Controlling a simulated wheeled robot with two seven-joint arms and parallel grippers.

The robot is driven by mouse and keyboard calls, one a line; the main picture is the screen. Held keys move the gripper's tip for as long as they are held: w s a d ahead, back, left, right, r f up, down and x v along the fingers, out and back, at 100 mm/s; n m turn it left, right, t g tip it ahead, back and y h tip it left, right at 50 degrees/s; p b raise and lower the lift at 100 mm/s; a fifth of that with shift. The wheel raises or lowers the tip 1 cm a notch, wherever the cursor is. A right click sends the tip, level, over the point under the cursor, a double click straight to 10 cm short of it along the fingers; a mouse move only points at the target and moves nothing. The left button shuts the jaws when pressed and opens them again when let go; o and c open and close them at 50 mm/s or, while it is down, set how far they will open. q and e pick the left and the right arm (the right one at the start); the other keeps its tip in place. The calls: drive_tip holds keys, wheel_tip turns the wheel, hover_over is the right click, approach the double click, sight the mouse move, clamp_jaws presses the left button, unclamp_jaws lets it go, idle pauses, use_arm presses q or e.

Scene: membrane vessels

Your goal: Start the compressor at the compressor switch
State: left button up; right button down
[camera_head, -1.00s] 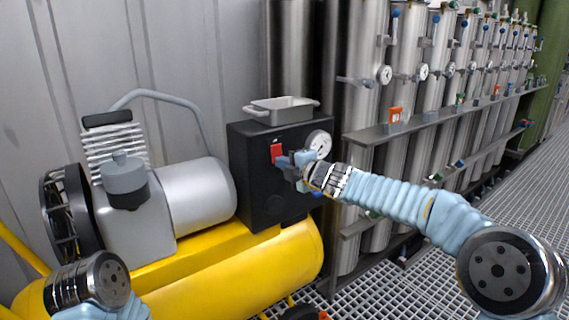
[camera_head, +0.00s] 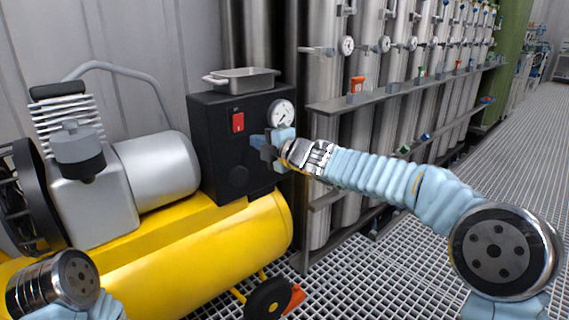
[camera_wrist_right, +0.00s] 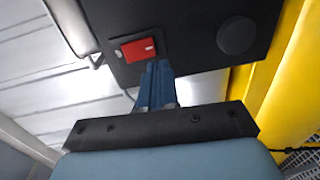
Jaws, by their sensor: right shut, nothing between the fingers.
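The compressor switch is a red rocker (camera_head: 238,122) on the front of a black control box (camera_head: 212,142). It also shows in the right wrist view (camera_wrist_right: 138,49), just beyond my fingertips. The compressor's yellow tank (camera_head: 225,245) lies below, with a silver motor (camera_head: 160,175) and a grey finned pump on top. My right gripper (camera_head: 258,143) is shut and empty. In the head view it is below and to the right of the switch, and a gap shows between them. Of my left arm only the wrist shows at the lower left; its fingers are out of view.
A pressure gauge (camera_head: 281,114) sits on the box right of the switch. A grey tray (camera_head: 241,80) rests on the box. Tall steel vessels (camera_head: 325,120) with a rail (camera_head: 400,90) stand to the right. The grating floor (camera_head: 400,270) at the right is open.

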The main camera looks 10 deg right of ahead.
drive_tip(key=s+d+f+b, duration=0.1)
drive_tip(key=s+d, duration=0.3)
drive_tip(key=s, duration=0.2)
drive_tip(key=shift+d, duration=0.25)
drive_tip(key=s+d+f+m+g+h+p, duration=0.1)
drive_tip(key=s+f+m+g+h+p, duration=0.4)
drive_tip(key=f, duration=1.2)
drive_tip(key=s+d+f+m+g+y, duration=0.1)
drive_tip(key=s+f+m+y, duration=0.1)
drive_tip(key=f+m, duration=1.15)
drive_tip(key=s+d+f+m+g+h+p, duration=0.1)
drive_tip(key=s+d+f+m+g, duration=0.1)
drive_tip(key=s+f, duration=0.7)
drive_tip(key=s+d+f+m+g+h+p, duration=0.1)
drive_tip(key=s+f+m+g, duration=0.3)
drive_tip(key=s+f, duration=0.6)
drive_tip(key=s+d+m+p, duration=0.1)
drive_tip(key=s+m, duration=0.1)
drive_tip(key=s, duration=0.4)
drive_tip(key=shift+s+g+h, duration=0.15)
drive_tip(key=shift+g+h, duration=0.25)
